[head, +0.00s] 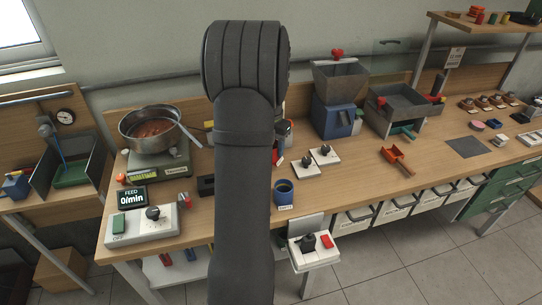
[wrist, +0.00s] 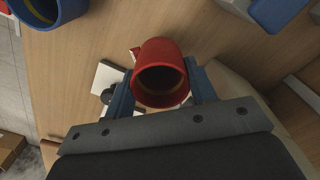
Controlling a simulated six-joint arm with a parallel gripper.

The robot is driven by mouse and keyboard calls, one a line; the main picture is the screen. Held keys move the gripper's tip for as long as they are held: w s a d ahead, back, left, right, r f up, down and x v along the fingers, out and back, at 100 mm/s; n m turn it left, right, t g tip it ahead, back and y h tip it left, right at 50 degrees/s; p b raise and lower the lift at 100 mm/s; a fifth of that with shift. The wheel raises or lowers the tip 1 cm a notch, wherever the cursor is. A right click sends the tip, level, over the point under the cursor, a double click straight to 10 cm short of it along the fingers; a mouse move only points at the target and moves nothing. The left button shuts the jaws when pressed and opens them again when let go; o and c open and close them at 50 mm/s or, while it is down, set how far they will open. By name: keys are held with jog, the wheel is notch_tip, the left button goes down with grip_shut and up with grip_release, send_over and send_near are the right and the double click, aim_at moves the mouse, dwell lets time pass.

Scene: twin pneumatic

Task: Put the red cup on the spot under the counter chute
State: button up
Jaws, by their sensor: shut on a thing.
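The red cup (wrist: 160,47) is between the two blue fingers of my gripper (wrist: 158,72) in the wrist view. The fingers are shut on its sides, and its dark open mouth faces the camera. In the head view my own arm covers the gripper and most or all of the cup. A hopper (head: 338,78) on a blue housing (head: 335,118) stands right of my arm; I cannot tell for sure if this is the counter chute. The spot under the chute cannot be made out.
A blue cup (head: 284,193) stands near the bench's front edge, also at the wrist view's top left (wrist: 47,10). White switch boxes (head: 305,167) lie behind it. A pot (head: 152,128) sits on a scale at left. An orange scoop (head: 397,161) lies right, with bare bench before it.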

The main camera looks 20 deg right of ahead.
jog(key=shift+f, duration=2)
jog(key=shift+f, duration=0.1)
jog(key=o, duration=1)
notch_tip(320, 180, up, 12)
jog(key=shift+r, duration=0.1)
jog(key=shift+f, duration=4.2)
